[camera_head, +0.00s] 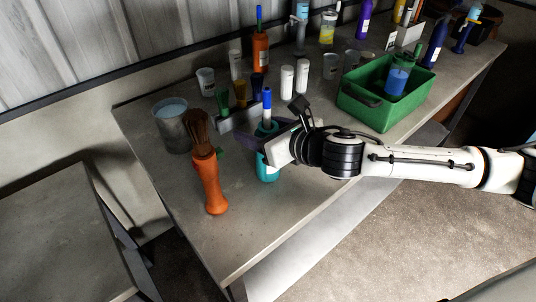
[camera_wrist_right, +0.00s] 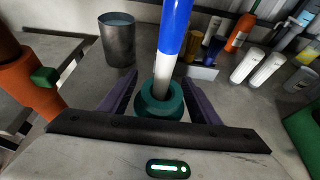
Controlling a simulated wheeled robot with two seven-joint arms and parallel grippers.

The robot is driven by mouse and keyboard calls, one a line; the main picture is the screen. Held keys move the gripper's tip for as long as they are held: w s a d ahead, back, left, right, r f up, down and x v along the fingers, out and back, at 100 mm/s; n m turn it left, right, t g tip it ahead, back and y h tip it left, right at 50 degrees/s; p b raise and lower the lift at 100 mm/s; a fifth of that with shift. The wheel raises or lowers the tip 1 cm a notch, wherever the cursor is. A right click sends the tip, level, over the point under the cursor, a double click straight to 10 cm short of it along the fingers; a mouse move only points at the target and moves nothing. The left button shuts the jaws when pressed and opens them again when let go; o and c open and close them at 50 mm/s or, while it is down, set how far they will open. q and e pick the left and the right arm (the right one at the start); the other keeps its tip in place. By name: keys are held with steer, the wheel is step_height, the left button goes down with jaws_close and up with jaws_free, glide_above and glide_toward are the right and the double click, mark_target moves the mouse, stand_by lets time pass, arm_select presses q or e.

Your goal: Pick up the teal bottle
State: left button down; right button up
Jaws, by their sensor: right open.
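The teal bottle (camera_head: 267,173) stands upright on the table, with a blue and white stem rising from its top. In the right wrist view the teal bottle (camera_wrist_right: 160,101) sits between the two fingers of my right gripper (camera_wrist_right: 161,97), and the lower part of it is hidden by the gripper body. My right gripper (camera_head: 262,142) reaches in from the right at the bottle's upper part. Its fingers are open on either side of the bottle, and I cannot tell whether they touch it. My left gripper is not in view.
An orange-handled brush (camera_head: 212,182) stands left of the bottle, close by. A metal cup (camera_head: 172,127) is behind it. Small tubes in a grey holder (camera_head: 236,120), white bottles (camera_head: 302,77) and a green bin (camera_head: 376,113) stand farther back. The table's front is clear.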

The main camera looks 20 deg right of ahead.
jaws_close()
